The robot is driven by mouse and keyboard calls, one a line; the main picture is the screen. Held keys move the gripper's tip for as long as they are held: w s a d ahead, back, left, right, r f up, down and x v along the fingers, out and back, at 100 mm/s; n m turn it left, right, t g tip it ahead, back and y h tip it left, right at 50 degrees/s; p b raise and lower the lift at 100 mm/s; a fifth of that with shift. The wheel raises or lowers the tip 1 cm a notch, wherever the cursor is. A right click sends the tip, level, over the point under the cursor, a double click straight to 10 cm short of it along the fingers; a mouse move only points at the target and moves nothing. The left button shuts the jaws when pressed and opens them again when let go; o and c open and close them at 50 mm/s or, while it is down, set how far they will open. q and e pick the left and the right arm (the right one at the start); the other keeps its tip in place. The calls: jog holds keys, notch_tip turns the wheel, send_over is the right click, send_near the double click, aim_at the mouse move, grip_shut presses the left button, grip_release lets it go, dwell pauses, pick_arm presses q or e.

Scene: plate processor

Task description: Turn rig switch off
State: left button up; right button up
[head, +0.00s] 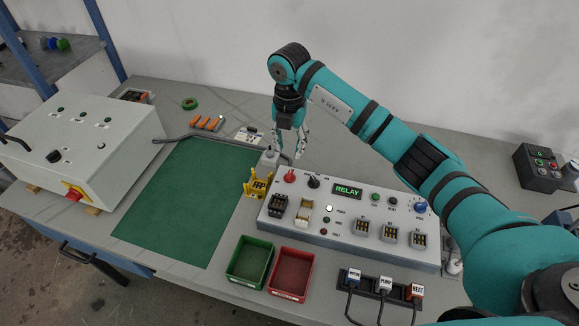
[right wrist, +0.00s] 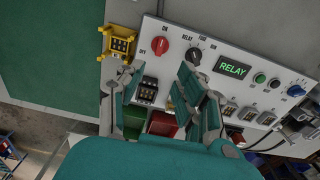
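The test rig (head: 340,250) is a light grey console on the bench. Its red rotary switch (head: 290,176) is at the upper left of the panel, with ON and OFF printed beside it. The red switch also shows in the right wrist view (right wrist: 161,46); its pointer is too small to read surely. The green display (head: 347,190) is lit and reads RELAY. My right gripper (head: 289,146) is above and behind the red switch in the head view, fingers pointing down, apart and empty. It also shows in the right wrist view (right wrist: 160,88). My left gripper is out of view.
A black selector knob (head: 313,182) sits right beside the red switch. A yellow holder (head: 255,186) stands left of the rig. Green (head: 250,260) and red (head: 291,272) bins and a socket strip (head: 380,287) lie in front. The green mat (head: 180,205) is clear.

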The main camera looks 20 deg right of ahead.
send_over(289, 174)
notch_tip(289, 174, down, 4)
jog(key=shift+d+f+p, duration=0.1)
jog(key=shift+p, duration=0.3)
notch_tip(289, 174, down, 5)
jog(key=shift+f+p, duration=0.2)
jog(key=shift+p, duration=0.25)
jog(key=shift+f, duration=0.55)
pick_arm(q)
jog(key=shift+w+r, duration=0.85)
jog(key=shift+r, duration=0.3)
pick_arm(e)
grip_shut()
